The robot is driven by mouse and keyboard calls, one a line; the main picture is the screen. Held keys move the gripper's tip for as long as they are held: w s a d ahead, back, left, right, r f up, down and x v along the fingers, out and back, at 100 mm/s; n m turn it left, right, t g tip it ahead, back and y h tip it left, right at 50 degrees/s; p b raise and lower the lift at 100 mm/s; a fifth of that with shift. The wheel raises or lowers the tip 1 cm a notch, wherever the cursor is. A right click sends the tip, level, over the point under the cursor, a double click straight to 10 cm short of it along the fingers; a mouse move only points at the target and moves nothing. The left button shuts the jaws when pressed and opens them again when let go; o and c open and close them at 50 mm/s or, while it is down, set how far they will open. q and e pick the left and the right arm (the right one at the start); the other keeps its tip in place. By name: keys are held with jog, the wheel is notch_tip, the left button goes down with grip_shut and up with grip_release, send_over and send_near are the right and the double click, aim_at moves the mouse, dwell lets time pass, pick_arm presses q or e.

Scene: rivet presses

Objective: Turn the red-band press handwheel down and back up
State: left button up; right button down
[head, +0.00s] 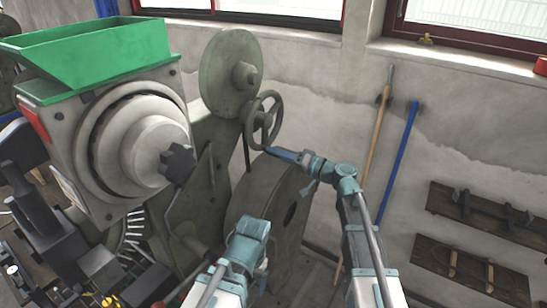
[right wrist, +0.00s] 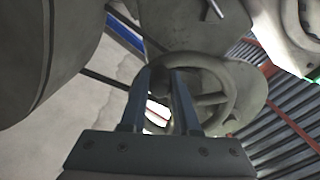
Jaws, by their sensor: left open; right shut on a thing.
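The handwheel (head: 277,120) is a grey spoked ring on the side of the big grey press (head: 195,160). It also shows in the right wrist view (right wrist: 229,95), beyond and between my fingers. I cannot make out a red band on it. My right gripper (head: 272,151) reaches the lower rim of the handwheel and is shut on it; in the right wrist view its two dark fingers (right wrist: 166,75) stand on either side of the rim. My left gripper (head: 250,250) is lower, in front of the large grey wheel, apart from the handwheel; its fingertips are mostly hidden.
A machine with a green hopper (head: 100,60) and a round grey front with a dark knob (head: 178,164) stands at the left. A large grey wheel (head: 262,190) is below the handwheel. Wooden and blue poles (head: 400,155) lean on the wall; racks (head: 475,262) hang at right.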

aim_at(275, 137)
jog(key=w+n, duration=0.1)
jog(key=w+d+n, duration=0.1)
jog(key=shift+w+d+f+n, duration=0.1)
jog(key=shift+d+f+n, duration=0.1)
jog(key=shift+f+n, duration=0.15)
jog(key=w+n, duration=0.1)
jog(key=d+n, duration=0.1)
jog(key=shift+w+d+r+n, duration=0.1)
jog(key=shift+w+r+n, duration=0.05)
jog(key=shift+w+n, duration=0.25)
jog(key=w+n, duration=0.1)
jog(key=w+d+n, duration=0.1)
jog(key=n, duration=0.1)
jog(key=shift+d+r+p, duration=0.15)
jog(key=shift+r+p, duration=0.15)
jog(key=shift+r, duration=0.1)
jog(key=shift+w+d+r+n+p, duration=0.3)
jog(key=shift+w+n, duration=0.1)
jog(key=shift+n, duration=0.55)
jog(key=shift+w+d+r+n+p, duration=0.3)
jog(key=shift+w+n, duration=0.1)
jog(key=shift+n, duration=0.5)
jog(key=c, duration=0.7)
grip_release()
jog(key=shift+o, duration=0.2)
